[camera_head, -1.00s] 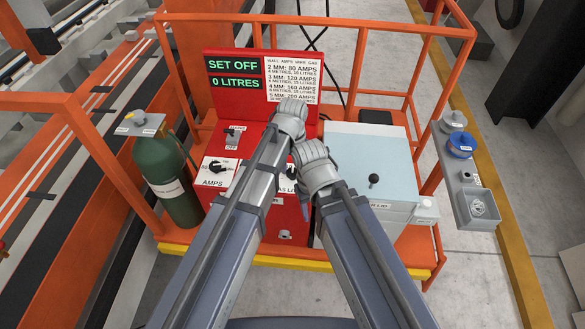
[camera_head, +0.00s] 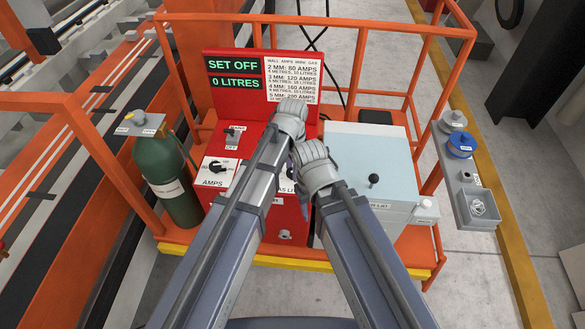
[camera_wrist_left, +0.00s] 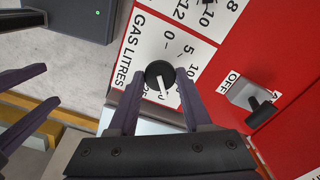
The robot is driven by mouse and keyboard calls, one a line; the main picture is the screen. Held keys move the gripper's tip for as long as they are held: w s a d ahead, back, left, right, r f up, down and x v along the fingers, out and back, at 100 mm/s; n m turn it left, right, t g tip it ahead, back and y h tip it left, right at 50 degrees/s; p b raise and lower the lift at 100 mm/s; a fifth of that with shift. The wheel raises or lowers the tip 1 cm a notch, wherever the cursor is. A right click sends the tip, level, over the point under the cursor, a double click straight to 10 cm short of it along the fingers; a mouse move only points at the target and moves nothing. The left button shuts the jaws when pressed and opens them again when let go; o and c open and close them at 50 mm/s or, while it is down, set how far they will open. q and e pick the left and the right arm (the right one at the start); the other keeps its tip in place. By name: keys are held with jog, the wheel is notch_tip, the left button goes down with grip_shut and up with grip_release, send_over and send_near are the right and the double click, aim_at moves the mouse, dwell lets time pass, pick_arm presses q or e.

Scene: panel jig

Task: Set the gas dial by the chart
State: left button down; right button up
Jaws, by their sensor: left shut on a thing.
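The gas dial (camera_wrist_left: 160,75) is a round black knob with a white pointer mark, on a white scale plate lettered GAS LITRES in the left wrist view. My left gripper (camera_wrist_left: 160,92) is shut on it, one finger on each side. I cannot read surely which number the mark meets. In the head view my arms hide most of the dial. The chart (camera_head: 291,80) stands on the red panel, with rows of wall, amps, wire and gas. Beside it the display (camera_head: 234,75) reads SET OFF and 0 LITRES. My right gripper (camera_wrist_left: 28,105) is off to the left, fingers apart, empty.
An OFF switch (camera_wrist_left: 255,98) sits right of the gas dial. The AMPS dial (camera_head: 223,167) is at the panel's left. A green gas cylinder (camera_head: 172,180) stands left, a pale blue box (camera_head: 370,150) right. Orange rails (camera_head: 330,22) surround the platform.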

pick_arm(q)
jog(key=shift+m, duration=0.9)
jog(key=shift+c, duration=1.7)
grip_release()
notch_tip(320, 180, up, 8)
jog(key=p, duration=0.8)
jog(key=shift+f, duration=0.1)
